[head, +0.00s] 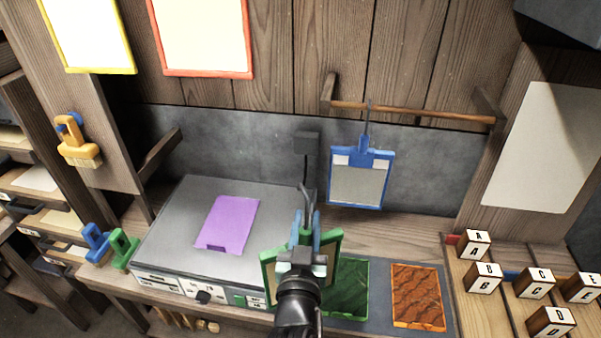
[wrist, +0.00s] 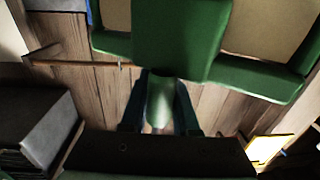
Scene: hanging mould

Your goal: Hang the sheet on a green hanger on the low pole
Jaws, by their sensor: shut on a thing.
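My gripper (head: 306,232) is shut on a green hanger (head: 302,238), whose grey hook points up. A green-rimmed frame with a tan sheet (head: 270,267) hangs from it, partly hidden by my wrist. In the wrist view the green hanger (wrist: 180,40) fills the top middle, between my fingers (wrist: 160,105). A wooden pole (head: 430,114) runs between brackets on the back wall, above and right of my gripper, apart from the green hanger. The pole also shows at the left of the wrist view (wrist: 85,64). I cannot tell its height relative to any other pole.
A blue hanger (head: 366,153) with a grey sheet (head: 358,186) hangs from the pole's left part. A grey box-like machine (head: 175,235) with a purple sheet (head: 229,224) stands left. Green (head: 346,285) and orange (head: 418,296) panels lie below. Lettered blocks (head: 482,278) are at right.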

